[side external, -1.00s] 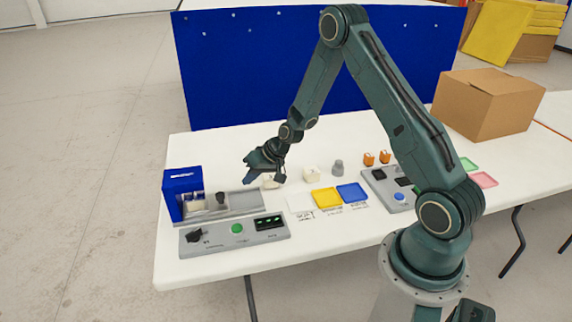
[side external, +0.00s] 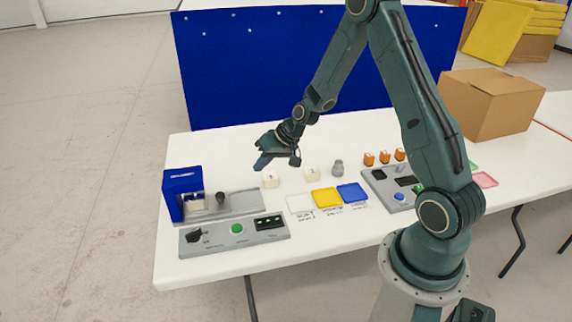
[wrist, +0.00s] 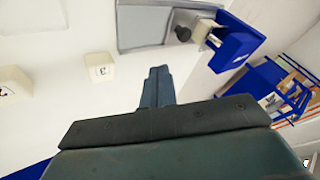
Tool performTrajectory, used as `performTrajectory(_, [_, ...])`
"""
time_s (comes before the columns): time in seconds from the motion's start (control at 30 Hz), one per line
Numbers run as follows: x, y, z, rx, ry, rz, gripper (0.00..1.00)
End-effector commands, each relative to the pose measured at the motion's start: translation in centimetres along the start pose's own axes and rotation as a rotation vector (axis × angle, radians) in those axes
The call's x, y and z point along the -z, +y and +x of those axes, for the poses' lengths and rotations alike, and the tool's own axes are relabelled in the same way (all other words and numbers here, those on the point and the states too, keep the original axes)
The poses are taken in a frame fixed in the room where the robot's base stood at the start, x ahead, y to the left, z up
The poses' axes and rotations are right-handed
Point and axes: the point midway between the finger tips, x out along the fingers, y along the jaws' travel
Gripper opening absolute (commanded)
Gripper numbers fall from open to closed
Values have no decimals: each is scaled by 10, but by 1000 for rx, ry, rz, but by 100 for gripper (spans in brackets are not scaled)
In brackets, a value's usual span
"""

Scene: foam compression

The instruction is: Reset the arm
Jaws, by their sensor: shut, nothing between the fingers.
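My gripper (side external: 262,163) is shut and empty, held above the white table (side external: 170,240) behind the row of small items. Its closed fingers also show in the wrist view (wrist: 157,86), pointing at bare table. Two cream foam cubes lie on the table, the left one (side external: 270,180) just below and right of my fingertips, the other (side external: 312,174) further right. Both cubes also show at the left of the wrist view, one marked 3 (wrist: 100,66) and one at the edge (wrist: 14,81). A blue press machine (side external: 182,192) with a grey bed stands at the left.
A grey control panel (side external: 215,238) with a green button lies at the front left. Yellow (side external: 326,197) and blue (side external: 353,192) pads, a grey weight (side external: 337,168) and orange blocks (side external: 384,158) lie to the right. A cardboard box (side external: 490,104) and blue partition (side external: 250,90) stand behind.

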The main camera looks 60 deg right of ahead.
Motion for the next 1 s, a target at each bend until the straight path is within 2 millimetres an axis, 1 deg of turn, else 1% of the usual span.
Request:
performTrajectory(0.17, [2,-20,-21,-13,-13,-51,0])
performTrajectory(0.27, [2,-35,-38,-25,-21,-90,0])
performTrajectory(0.47, [-5,-66,-78,-56,-42,-170,0])
performTrajectory(0.7, [-20,-97,-126,-96,-59,-255,0])
performTrajectory(1.0, [-48,-125,-184,-145,-69,-338,0])
